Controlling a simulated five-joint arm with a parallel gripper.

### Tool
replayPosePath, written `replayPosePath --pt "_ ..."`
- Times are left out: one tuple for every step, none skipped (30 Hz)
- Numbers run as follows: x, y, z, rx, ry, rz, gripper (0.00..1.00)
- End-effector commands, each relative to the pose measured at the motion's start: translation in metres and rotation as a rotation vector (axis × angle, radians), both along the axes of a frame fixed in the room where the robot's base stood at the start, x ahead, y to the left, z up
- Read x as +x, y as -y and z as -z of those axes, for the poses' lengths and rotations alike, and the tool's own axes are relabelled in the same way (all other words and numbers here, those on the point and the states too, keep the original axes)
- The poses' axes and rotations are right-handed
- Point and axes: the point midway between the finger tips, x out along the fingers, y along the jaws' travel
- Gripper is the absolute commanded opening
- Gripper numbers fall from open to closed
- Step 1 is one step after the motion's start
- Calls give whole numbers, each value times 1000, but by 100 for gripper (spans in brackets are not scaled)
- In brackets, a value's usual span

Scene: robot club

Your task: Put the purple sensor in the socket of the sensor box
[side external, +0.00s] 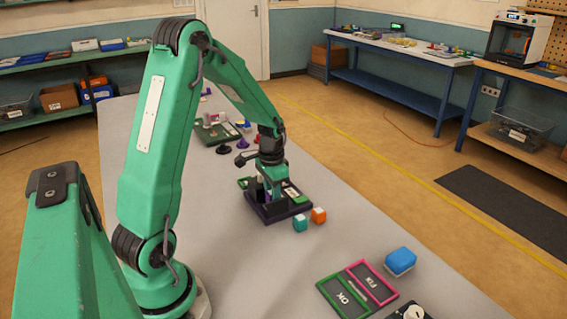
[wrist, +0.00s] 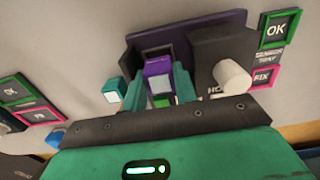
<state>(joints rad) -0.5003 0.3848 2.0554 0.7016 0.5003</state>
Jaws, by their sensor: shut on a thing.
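My gripper (wrist: 158,88) is shut on the purple sensor (wrist: 158,70), which sits between its two green fingers in the wrist view. The sensor box (wrist: 187,28) is a dark purple base with a raised dark block and a pale round knob (wrist: 232,76) to the right. In the side view my gripper (side external: 268,190) is low over the sensor box (side external: 282,212), fingers down. The sensor is mostly hidden there by the fingers. The socket is covered by the sensor and fingers, so I cannot tell whether the sensor is seated or just above it.
A teal cube (side external: 300,223) and an orange cube (side external: 318,215) stand close in front of the box. A blue block (side external: 400,261), a green OK tray (side external: 345,297) and a pink FIX tray (side external: 372,281) lie nearer. Small parts crowd a green board (side external: 207,141) behind.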

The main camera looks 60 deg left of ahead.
Motion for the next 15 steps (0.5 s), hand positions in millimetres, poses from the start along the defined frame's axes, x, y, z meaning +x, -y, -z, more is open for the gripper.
replayPosePath --pt "0 0 1 0 -1 0 7" --pt "0 0 2 0 0 0 7" --pt "0 0 3 0 0 0 7" --pt "0 0 3 0 0 0 7" --pt "0 0 4 0 0 0 7" --pt "0 0 5 0 0 0 7" --pt "0 0 6 0 0 0 7" --pt "0 0 6 0 0 0 7" --pt "0 0 7 0 0 0 7" --pt "0 0 8 0 0 0 7" --pt "0 0 8 0 0 0 7" --pt "0 0 9 0 0 0 7" --pt "0 0 9 0 0 0 7" --pt "0 0 10 0 0 0 7" --pt "0 0 10 0 0 0 7"
